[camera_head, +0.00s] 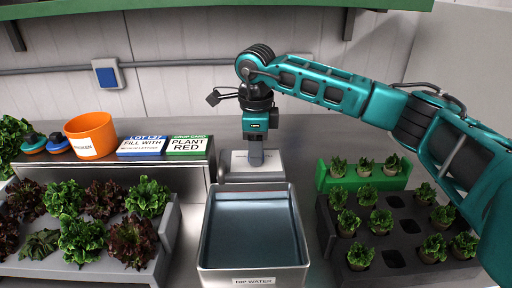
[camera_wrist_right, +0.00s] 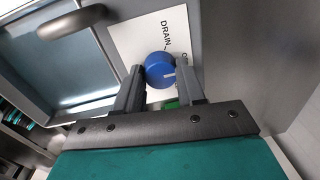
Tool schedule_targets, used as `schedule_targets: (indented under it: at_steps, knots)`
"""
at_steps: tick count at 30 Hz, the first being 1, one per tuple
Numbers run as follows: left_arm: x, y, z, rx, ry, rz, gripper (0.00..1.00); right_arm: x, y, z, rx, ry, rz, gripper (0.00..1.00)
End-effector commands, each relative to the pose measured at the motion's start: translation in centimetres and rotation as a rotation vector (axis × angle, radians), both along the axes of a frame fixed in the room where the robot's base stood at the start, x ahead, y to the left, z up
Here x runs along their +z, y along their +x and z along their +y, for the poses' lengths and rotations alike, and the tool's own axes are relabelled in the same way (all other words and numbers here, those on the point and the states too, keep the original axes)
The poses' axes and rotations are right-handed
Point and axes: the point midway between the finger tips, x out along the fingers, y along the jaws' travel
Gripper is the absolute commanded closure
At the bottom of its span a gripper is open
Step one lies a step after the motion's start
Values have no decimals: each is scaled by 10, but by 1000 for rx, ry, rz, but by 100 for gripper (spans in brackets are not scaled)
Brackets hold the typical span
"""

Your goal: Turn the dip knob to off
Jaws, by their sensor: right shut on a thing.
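The blue dip knob (camera_wrist_right: 157,66) sits on a white plate (camera_wrist_right: 128,36) marked "DRAIN", with a second label partly hidden beside the right finger. A short white mark on the knob points toward the right finger. My right gripper (camera_wrist_right: 161,78) is shut on the knob, one finger on each side. In the head view my right gripper (camera_head: 256,160) reaches down onto the control block (camera_head: 236,172) behind the dip-water basin (camera_head: 204,238), and hides the knob. My left gripper is in neither view.
A black tray (camera_head: 394,258) with potted seedlings and a green holder (camera_head: 323,183) stand right. A lettuce tray (camera_head: 168,232) stands left, below a shelf with an orange cup (camera_head: 90,133) and the signs "FILL WITH" (camera_head: 142,146) and "PLANT RED" (camera_head: 188,146). A grey spout (camera_wrist_right: 70,23) overhangs the basin.

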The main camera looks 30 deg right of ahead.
Motion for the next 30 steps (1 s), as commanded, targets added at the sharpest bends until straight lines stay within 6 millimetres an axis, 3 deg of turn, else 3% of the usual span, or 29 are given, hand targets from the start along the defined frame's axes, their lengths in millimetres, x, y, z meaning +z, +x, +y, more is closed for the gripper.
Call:
schedule_targets:
  at_steps: [8,9,16,25,30]
  knots:
    - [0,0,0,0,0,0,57,1,1,0,-1,1,-4,92]
    - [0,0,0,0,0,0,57,1,1,0,-2,1,-4,57]
    - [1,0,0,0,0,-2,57,1,0,0,-2,1,-3,36]
    - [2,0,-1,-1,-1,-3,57,4,0,0,-2,1,-2,36]
    - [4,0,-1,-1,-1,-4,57,28,0,1,-2,2,-6,36]
